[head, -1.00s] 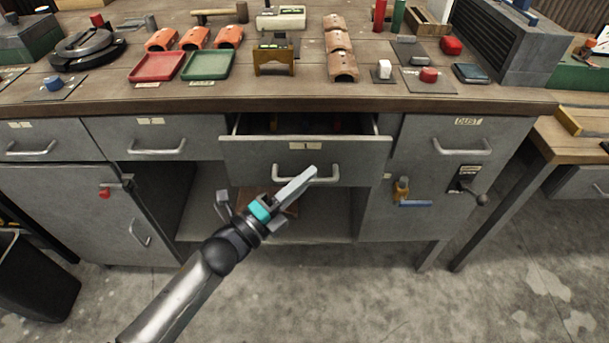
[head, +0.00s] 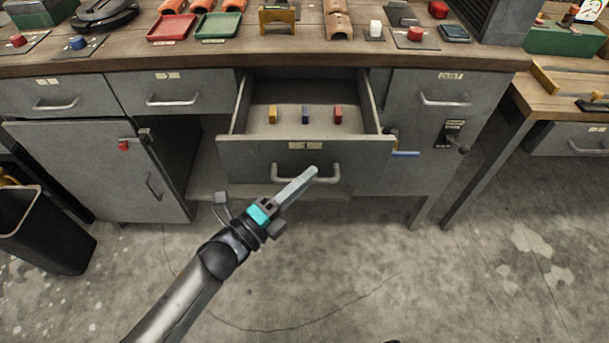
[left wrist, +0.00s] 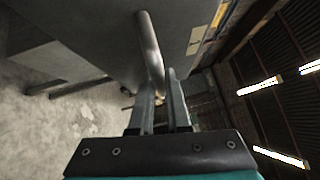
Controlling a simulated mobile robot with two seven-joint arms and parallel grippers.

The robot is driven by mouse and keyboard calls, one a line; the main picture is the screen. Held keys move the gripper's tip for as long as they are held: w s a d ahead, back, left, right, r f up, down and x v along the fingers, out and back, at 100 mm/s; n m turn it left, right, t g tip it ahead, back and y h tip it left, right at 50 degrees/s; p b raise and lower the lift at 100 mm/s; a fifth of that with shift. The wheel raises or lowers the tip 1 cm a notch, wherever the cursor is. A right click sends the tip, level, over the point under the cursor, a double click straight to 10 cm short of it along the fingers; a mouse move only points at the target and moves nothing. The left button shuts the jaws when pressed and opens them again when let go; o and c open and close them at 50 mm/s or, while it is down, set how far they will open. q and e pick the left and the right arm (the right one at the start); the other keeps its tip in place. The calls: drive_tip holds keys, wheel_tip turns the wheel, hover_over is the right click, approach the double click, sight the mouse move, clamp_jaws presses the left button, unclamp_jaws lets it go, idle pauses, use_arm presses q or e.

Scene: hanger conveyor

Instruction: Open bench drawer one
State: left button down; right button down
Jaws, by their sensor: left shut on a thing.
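The bench drawer one (head: 250,153) is a grey drawer pulled well out from under the bench top. A yellow block (head: 272,114), a blue block (head: 305,114) and a red block (head: 338,115) stand inside it. Its bar handle (head: 328,175) is on the front face. My left gripper (head: 312,172) is shut on the handle near its right end. In the left wrist view the handle (left wrist: 150,48) runs between the two fingers (left wrist: 160,95). My right gripper is not in view.
The bench top (head: 120,59) holds trays, tiles and button boxes. Closed drawers (head: 200,92) and a cupboard door (head: 90,170) flank the open drawer. A black bin (head: 50,235) stands at the left. The concrete floor in front is clear.

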use_arm(q)
drive_tip(key=c, duration=0.9)
unclamp_jaws()
drive_tip(key=shift+s+a, duration=0.2)
drive_tip(key=shift+a, duration=0.05)
drive_tip(key=p+v, duration=0.1)
drive_tip(key=v, duration=1.3)
drive_tip(key=shift+s+a+f+p, duration=0.15)
drive_tip(key=shift+s+a+p, duration=0.05)
drive_tip(key=shift+s+p, duration=0.1)
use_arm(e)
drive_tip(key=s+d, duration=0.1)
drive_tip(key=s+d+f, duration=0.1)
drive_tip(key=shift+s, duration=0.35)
